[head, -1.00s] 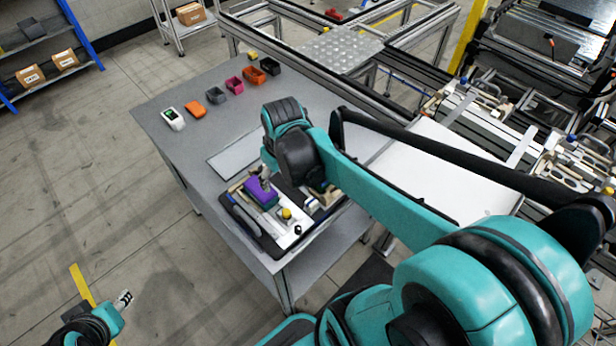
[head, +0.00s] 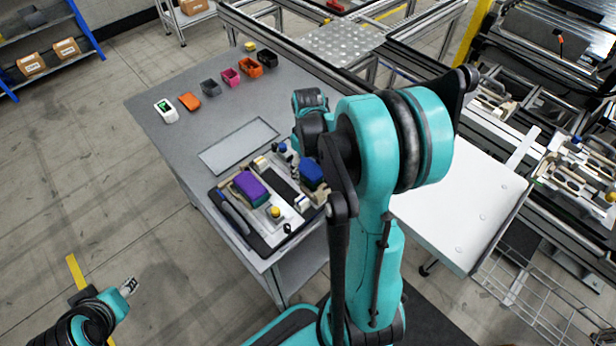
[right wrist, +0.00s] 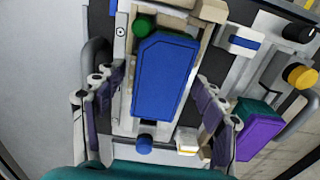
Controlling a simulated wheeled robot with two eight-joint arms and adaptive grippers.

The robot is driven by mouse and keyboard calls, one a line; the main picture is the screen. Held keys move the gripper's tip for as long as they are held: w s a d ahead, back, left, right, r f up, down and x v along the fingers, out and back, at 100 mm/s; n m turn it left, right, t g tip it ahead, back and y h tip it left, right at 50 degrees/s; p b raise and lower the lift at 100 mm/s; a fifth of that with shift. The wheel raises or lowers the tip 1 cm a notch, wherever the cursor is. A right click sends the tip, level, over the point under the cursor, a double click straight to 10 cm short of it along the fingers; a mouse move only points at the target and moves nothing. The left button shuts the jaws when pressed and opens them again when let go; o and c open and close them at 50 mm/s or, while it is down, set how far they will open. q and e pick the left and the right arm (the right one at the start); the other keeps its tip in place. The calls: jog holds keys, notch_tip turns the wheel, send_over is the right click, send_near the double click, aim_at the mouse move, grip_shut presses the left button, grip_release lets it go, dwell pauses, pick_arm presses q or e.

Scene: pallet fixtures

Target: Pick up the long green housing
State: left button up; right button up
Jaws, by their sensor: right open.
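No long housing that is plainly green shows. A long blue housing (right wrist: 165,75) lies in the fixture in the right wrist view, and a blue block (head: 312,172) shows in the head view. A purple block (head: 250,186) with a dark green lower part sits to its left; it is at the right in the wrist view (right wrist: 260,136). My right gripper (right wrist: 155,118) is open, its fingers on either side of the blue housing's near end; contact cannot be told. In the head view my right arm partly hides it. My left gripper (head: 128,287) is away at lower left.
The fixture board (head: 238,222) lies on the grey table (head: 160,143), with yellow and blue knobs on it. A flat grey plate (head: 238,146) lies behind. Several small coloured bins and a white device (head: 166,111) stand along the far left. A white panel (head: 455,215) is at right.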

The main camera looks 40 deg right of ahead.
jog(key=shift+f, duration=0.2)
jog(key=c, duration=1.3)
jog(key=shift+c, duration=0.2)
